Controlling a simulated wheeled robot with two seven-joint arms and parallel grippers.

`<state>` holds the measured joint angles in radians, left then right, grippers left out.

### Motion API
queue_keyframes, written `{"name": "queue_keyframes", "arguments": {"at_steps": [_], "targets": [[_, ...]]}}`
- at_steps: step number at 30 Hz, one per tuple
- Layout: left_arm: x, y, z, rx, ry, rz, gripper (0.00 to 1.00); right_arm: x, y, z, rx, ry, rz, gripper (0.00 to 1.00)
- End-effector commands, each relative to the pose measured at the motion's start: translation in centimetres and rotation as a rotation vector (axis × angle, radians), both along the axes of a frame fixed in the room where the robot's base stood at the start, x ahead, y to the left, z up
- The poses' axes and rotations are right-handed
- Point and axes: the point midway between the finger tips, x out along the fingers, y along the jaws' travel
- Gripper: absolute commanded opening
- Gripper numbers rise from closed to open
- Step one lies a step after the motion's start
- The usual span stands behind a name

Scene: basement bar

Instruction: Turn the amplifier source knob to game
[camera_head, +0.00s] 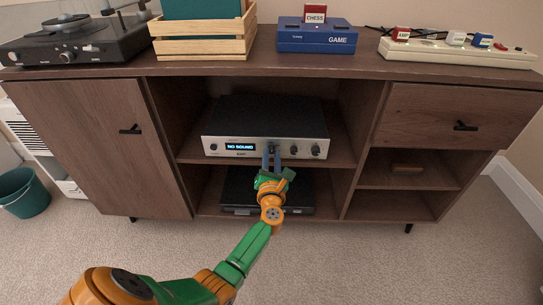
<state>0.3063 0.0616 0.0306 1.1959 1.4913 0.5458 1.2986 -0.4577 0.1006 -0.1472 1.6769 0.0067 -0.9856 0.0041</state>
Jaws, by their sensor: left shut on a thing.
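The amplifier (225,143) is a black box with a silver front on the cabinet's middle shelf. Its display (241,147) reads "NO SOUND". Several knobs run along the front; one knob (293,150) and another knob (316,151) show to the right of my fingers. My left gripper (271,152) reaches up to the front panel, with its blue fingers shut on a knob just right of the display. The fingers hide most of that knob and its marks. The blue box labelled GAME (318,40) sits on the cabinet top with a red CHESS block on it. My right gripper is not in view.
A black device (239,190) lies on the shelf below the amplifier, partly behind my left arm. A turntable (75,45), a wooden crate (204,48) and a power strip (460,54) stand on the cabinet top. The shelf sides (195,130) flank the amplifier. Carpet lies in front.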

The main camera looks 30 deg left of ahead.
Motion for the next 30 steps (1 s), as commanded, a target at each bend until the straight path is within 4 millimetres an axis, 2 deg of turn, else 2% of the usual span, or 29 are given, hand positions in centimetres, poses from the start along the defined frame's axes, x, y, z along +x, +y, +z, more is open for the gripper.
{"name": "queue_keyframes", "arguments": {"at_steps": [30], "targets": [[-0.1, 0.0, -0.2, 0.816, 0.506, -0.003, 0.00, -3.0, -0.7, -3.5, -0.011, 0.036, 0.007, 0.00]]}}
